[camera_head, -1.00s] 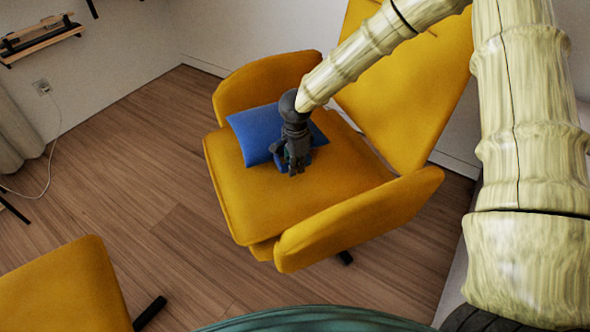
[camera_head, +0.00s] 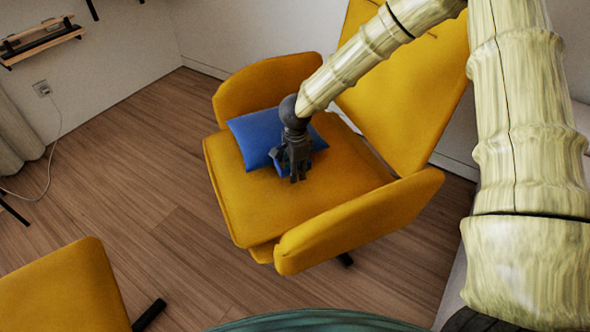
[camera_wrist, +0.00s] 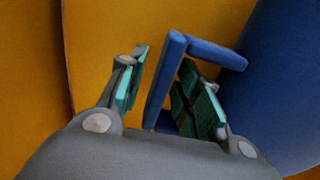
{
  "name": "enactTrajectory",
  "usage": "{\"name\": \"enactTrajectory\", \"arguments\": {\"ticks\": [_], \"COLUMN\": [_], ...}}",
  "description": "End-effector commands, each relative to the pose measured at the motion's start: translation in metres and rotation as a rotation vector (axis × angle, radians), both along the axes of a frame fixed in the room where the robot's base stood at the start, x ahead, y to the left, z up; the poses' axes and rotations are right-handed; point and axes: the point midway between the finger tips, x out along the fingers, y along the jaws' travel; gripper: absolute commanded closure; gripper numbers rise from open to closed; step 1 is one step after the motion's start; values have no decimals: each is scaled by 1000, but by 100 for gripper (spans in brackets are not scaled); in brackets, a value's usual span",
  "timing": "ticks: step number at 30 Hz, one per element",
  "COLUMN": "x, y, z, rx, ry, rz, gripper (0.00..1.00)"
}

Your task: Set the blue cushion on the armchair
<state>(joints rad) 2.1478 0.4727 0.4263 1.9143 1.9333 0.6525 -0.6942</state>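The blue cushion (camera_head: 257,136) lies on the seat of the yellow armchair (camera_head: 262,203), beside the far armrest and slightly tilted. In the wrist view the cushion (camera_wrist: 275,85) fills the right side, with the yellow seat (camera_wrist: 95,50) at left. A blue handle (camera_wrist: 164,80) projects from the cushion. My gripper (camera_head: 292,172) is low over the seat at the cushion's near side. In the wrist view my gripper (camera_wrist: 160,92) is open, its teal pads apart. The handle's bar stands between the fingers, with a visible gap to the left pad.
The near armrest (camera_head: 360,222) and tall backrest (camera_head: 410,90) rise around the seat. Another yellow seat (camera_head: 65,290) is at the lower left. Wooden floor (camera_head: 120,180) is clear at left. A wall shelf (camera_head: 40,42) is at the upper left.

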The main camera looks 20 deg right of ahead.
Motion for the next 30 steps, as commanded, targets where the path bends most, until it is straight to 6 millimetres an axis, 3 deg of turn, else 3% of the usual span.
{"name": "enactTrajectory", "arguments": {"ticks": [5, 18, 24, 30], "x": [0, -2, -2, -3], "y": [0, 0, 0, 0], "z": [21, 99, 117, 121], "rx": [0, 1, 1, 0], "ry": [-2, -2, 0, 1], "rz": [0, -1, -1, 0], "gripper": [67, 67, 67, 67]}}
